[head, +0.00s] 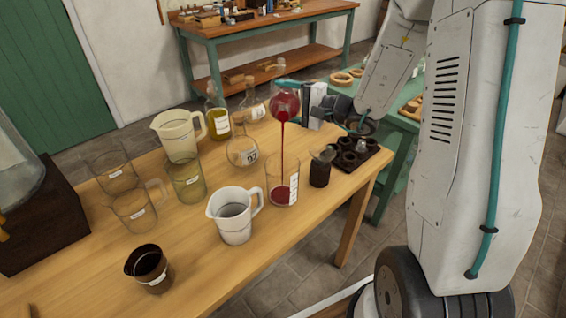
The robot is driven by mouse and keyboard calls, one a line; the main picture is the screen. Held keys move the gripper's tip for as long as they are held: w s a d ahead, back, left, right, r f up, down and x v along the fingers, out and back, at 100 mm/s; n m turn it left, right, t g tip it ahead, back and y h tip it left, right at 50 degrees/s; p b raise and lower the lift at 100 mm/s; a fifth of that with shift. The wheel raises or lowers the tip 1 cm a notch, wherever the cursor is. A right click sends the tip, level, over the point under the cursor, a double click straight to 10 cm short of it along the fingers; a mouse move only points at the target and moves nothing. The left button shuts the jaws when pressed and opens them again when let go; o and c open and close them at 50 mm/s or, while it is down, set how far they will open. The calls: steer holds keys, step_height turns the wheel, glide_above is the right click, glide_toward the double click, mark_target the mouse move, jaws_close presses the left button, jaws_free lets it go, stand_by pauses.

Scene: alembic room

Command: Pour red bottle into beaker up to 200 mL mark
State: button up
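The red bottle (284,102) is a round flask with red liquid, tilted in the air above the table. A thin red stream falls from it into the glass beaker (282,182). The beaker stands upright near the table's right front, with white marks on its side and a shallow layer of red at the bottom. The mark values are too small to read. My gripper (298,95) is shut on the red bottle, coming from the right. Its fingers are partly hidden by the bottle.
The wooden table (205,235) also holds a white jug (235,222), a dark cup (148,270), a cream pitcher (178,138), a clear round flask (242,153), a dark jar (320,170) and a dark rack (360,158). Glass beakers stand at left.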

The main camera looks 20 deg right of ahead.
steer(key=shift+r+n+t, duration=0.3)
steer(key=shift+r+n, duration=0.5)
steer(key=shift+r, duration=0.05)
stand_by(3.8)
steer(key=shift+f+m+g, duration=0.7)
steer(key=shift+f+m, duration=1.1)
steer(key=shift+f+m+g, duration=0.5)
steer(key=shift+f+m, duration=0.05)
steer(key=shift+m, duration=0.15)
steer(key=shift+s+a+f+m+g+h, duration=0.1)
steer(key=shift+s+f+m+g+h, duration=0.2)
steer(key=shift+f+m+g, duration=0.5)
steer(key=shift+s+a+f+m+g+y, duration=0.2)
steer(key=shift+s+m+g, duration=0.35)
steer(key=shift+m, duration=0.65)
steer(key=shift+s+a+f+m+g+y, duration=0.1)
steer(key=shift+s+a+m+g+y, duration=0.2)
steer(key=shift+m+g, duration=0.7)
steer(key=shift+s+a+f+m+g+y, duration=0.15)
steer(key=shift+s+m+g, duration=0.3)
steer(key=shift+m, duration=0.95)
